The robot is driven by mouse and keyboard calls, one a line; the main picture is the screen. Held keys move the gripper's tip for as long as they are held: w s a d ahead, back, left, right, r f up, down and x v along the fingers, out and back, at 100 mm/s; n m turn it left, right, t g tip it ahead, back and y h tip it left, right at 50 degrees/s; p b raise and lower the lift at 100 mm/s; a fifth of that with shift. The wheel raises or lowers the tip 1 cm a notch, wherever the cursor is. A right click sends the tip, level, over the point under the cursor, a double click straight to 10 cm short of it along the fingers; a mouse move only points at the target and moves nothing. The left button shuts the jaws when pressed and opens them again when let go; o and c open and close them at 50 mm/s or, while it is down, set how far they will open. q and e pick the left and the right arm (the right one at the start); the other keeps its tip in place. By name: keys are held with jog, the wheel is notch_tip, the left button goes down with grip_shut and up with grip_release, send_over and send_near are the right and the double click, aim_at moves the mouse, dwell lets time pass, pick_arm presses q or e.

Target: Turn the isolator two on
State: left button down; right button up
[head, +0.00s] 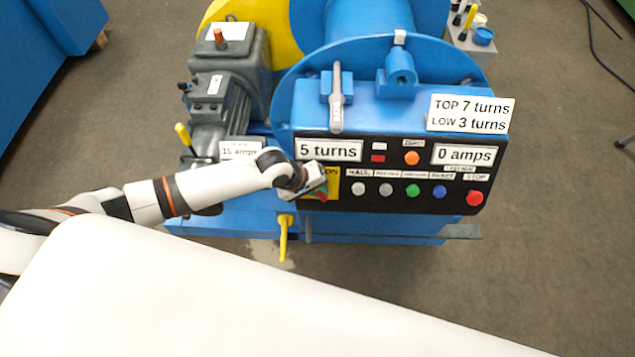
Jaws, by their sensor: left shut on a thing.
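A yellow isolator plate (333,186) with black "ON" lettering sits at the left end of the black control panel (400,207). My left arm reaches in from the left, and my left gripper (318,193) is at this plate, covering its left part. The gripper is shut on the isolator's switch, which is mostly hidden by the fingers; a bit of red shows by the fingertips. The switch's exact angle cannot be told. No label "two" can be read here. My right gripper is not in view.
The panel has a row of buttons, among them a green button (412,190) and a red stop button (474,197). Signs read "5 turns" (328,150) and "0 amps" (464,155). A yellow lever (284,236) hangs just below the gripper. A grey motor (226,90) stands left.

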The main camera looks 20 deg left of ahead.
pick_arm(q)
jog(key=m+y+p, duration=0.1)
jog(key=p, duration=0.1)
jog(key=m+g+y+p, duration=0.1)
jog(key=p, duration=0.1)
jog(key=m+g+y+p, duration=0.1)
jog(key=y+p, duration=0.1)
jog(key=shift+d+r+p, duration=0.2)
jog(key=shift+r+p, duration=0.1)
jog(key=shift+p, duration=0.05)
jog(key=shift+f+m+y+p, duration=0.1)
jog(key=shift+m+y+p, duration=0.35)
jog(key=shift+y, duration=0.25)
jog(key=shift+w+d+f+m+g+y+p, duration=0.1)
jog(key=shift+m+g+y+p, duration=0.3)
jog(key=shift+y, duration=0.3)
jog(key=shift+f+m+y, duration=0.1)
jog(key=shift+m+y, duration=0.45)
jog(key=shift+y, duration=0.25)
jog(key=m+y+b, duration=0.1)
jog(key=y, duration=0.1)
jog(key=shift+d+f+m+y, duration=0.1)
jog(key=shift+m+y, duration=0.2)
jog(key=shift+m+y+b, duration=0.45)
jog(key=shift+m+y, duration=0.05)
jog(key=shift+y, duration=0.1)
jog(key=c, duration=1.4)
grip_release()
jog(key=shift+o, duration=0.2)
